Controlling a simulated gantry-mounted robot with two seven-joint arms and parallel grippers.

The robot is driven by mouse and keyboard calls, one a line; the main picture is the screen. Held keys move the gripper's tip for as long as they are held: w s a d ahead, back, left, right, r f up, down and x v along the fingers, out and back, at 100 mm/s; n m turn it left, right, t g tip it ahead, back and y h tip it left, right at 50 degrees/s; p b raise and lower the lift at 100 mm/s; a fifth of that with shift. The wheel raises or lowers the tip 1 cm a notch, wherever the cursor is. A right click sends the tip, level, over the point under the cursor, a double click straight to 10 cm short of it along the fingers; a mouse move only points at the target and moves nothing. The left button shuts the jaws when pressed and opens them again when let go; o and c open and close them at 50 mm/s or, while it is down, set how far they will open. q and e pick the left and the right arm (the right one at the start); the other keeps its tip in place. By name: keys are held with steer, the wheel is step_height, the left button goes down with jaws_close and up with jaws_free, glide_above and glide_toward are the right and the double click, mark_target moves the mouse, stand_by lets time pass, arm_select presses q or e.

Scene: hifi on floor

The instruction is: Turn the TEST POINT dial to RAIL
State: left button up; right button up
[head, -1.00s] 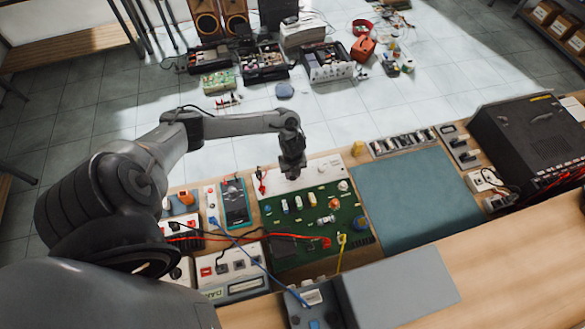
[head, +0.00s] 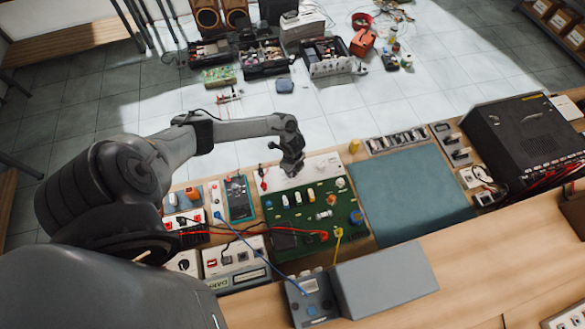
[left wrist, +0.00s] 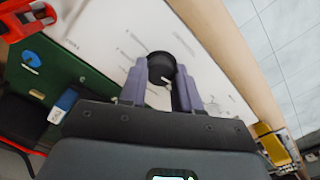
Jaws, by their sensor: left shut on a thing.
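The dial, a round black knob (left wrist: 160,62), stands on a white panel (left wrist: 112,32) with small dark markings in the left wrist view. The markings are too small and slanted to read, so I cannot tell where the dial points. My left gripper (left wrist: 162,76) is shut on the knob, one finger on each side. In the head view the left gripper (head: 292,168) is down at the white panel (head: 322,165) at the back of the green circuit board, and it hides the knob. My right gripper is not in view.
The green circuit board (head: 288,244) carries several parts, with red and blue leads across its front. A meter (head: 238,198) lies left of it and a blue-green mat (head: 405,195) right. A grey box (head: 385,280) stands in front.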

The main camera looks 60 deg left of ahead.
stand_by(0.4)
arm_select(q)
steer(key=o, duration=1.1)
steer(key=shift+c, duration=0.2)
steer(key=shift+r, duration=0.1)
step_height(320, 180, up, 11)
steer(key=p, duration=0.1)
steer(key=shift+f, duration=0.2)
